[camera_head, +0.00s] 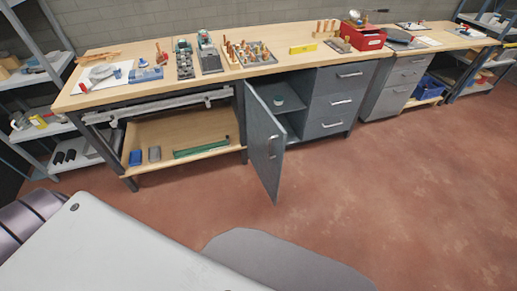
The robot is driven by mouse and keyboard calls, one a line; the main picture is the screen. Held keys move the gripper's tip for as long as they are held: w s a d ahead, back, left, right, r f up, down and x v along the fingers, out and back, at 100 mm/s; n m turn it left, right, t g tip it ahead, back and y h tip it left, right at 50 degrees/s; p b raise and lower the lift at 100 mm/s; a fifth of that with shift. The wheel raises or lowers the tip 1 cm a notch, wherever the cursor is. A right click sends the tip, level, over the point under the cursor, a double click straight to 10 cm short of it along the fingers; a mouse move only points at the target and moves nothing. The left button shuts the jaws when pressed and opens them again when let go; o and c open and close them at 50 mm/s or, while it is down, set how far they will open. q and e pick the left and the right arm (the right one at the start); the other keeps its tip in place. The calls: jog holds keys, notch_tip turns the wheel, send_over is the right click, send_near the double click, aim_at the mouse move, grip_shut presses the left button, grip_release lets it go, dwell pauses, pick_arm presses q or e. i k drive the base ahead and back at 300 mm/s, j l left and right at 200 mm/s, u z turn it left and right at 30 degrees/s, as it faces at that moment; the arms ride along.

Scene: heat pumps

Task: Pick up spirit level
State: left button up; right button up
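A short yellow bar that looks like the spirit level (303,48) lies on the wooden workbench top (285,69), near its middle. It is small in the view and I cannot make out its vials. It lies apart from the tray of tools to its left and the red box to its right. Neither of my grippers is in view, and nothing visible touches the yellow bar.
A cabinet door (264,146) hangs open toward me below the bench. A tool tray (249,53), a red box (363,38) and a wooden block with pegs (326,29) flank the bar. The red floor (400,190) in front is clear.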

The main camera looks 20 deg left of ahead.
aim_at(299, 50)
jog(key=i+l+u, duration=0.15)
jog(key=i+l, duration=0.25)
jog(key=i+l+u, duration=0.2)
jog(key=i+l, duration=0.2)
jog(key=i+l+u, duration=0.15)
jog(key=i+l, duration=0.2)
jog(key=l, duration=0.25)
